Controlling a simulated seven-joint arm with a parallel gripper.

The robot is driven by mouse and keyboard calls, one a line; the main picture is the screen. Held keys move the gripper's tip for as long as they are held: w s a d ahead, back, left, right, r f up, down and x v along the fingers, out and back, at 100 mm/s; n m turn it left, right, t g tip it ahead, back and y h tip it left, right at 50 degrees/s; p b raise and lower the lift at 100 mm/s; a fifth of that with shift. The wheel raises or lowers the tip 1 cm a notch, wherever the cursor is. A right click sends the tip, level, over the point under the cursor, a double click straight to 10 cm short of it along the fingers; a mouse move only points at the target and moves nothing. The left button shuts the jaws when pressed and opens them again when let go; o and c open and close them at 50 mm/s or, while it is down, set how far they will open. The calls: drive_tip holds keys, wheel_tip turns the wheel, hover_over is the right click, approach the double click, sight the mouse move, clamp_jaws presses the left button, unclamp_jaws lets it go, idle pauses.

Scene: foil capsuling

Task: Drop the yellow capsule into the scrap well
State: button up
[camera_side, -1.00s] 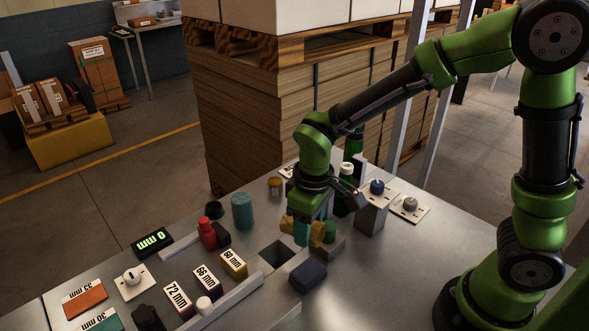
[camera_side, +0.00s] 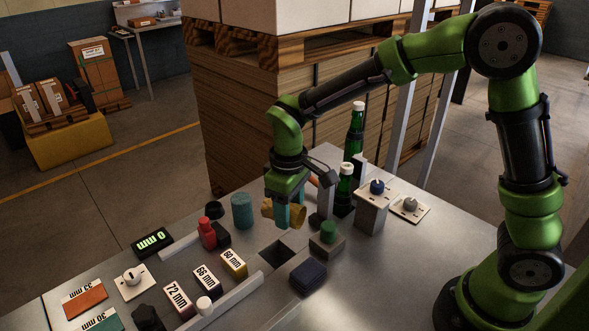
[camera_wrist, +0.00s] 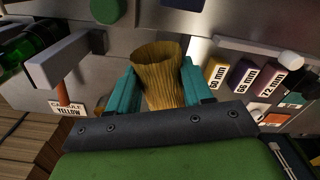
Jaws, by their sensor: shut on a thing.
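My gripper (camera_side: 283,214) is shut on the yellow capsule (camera_side: 298,215), a crinkled foil sleeve. In the wrist view the capsule (camera_wrist: 158,62) sits between the two teal fingers (camera_wrist: 160,88), its wide open end facing away from the palm. In the side view one finger hides part of it. The capsule is held above the table, apart from it. The scrap well (camera_side: 281,251) is a dark square opening in the table, below and close to the gripper in the side view.
A green button on a grey block (camera_side: 326,247) stands right of the well, with a dark blue pad (camera_side: 308,276) in front. Labelled blocks (camera_side: 234,263) and a metal rail (camera_side: 232,301) lie left. Green bottles (camera_side: 345,188) stand behind right, a teal cylinder (camera_side: 242,211) behind left.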

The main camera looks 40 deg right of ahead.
drive_tip(key=shift+f, duration=0.25)
drive_tip(key=o, duration=1.2)
drive_tip(key=shift+c, duration=0.2)
wheel_tip(320, 180, up, 17)
